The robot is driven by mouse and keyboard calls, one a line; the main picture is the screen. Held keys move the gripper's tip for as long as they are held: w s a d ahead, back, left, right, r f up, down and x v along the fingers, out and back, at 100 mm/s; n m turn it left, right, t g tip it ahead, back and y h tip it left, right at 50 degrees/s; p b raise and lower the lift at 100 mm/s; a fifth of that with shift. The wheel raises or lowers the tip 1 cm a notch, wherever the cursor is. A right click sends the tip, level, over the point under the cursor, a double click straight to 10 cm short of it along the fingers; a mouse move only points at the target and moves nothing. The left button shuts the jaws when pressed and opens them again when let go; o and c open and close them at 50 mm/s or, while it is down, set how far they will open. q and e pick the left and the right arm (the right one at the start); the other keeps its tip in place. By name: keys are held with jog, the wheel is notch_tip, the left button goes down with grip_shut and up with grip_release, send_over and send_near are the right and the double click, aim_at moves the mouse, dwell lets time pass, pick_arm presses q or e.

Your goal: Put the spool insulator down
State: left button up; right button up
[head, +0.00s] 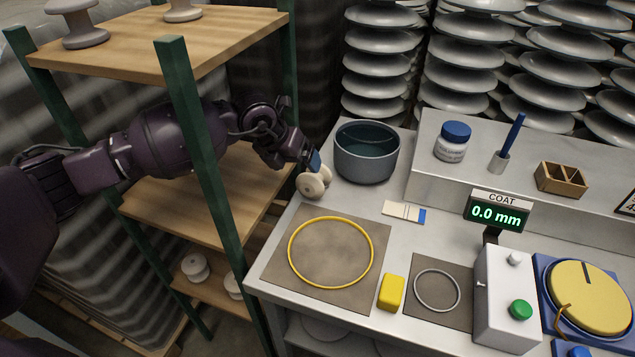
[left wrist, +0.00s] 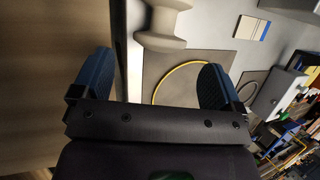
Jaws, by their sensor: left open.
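I cannot tell whether a finger touches the spool. My right gripper is not in view.
My left arm passes behind a green post (head: 200,150) of the wooden shelf. More spools (head: 196,267) stand on its boards. A brown mat with a yellow ring (head: 290,250), a dark bowl (head: 366,165) and a yellow block (head: 392,292) are on the bench.

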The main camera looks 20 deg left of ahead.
aim_at(305, 174)
pick_arm(q)
jog(key=x, duration=0.4)
jog(key=shift+b, duration=0.35)
jog(key=b+x, duration=0.1)
jog(key=x, duration=0.4)
jog(key=shift+w+d+r, duration=0.1)
jog(key=shift+r, duration=0.05)
jog(key=shift+w, duration=0.1)
jog(key=shift+c, duration=0.8)
jog(key=c, duration=0.7)
jog(key=shift+c, duration=0.8)
jog(key=shift+r, duration=0.35)
notch_tip(305, 174, up, 8)
jog(key=shift+r+p, duration=0.1)
jog(key=shift+p, duration=0.6)
jog(key=shift+r, duration=0.65)
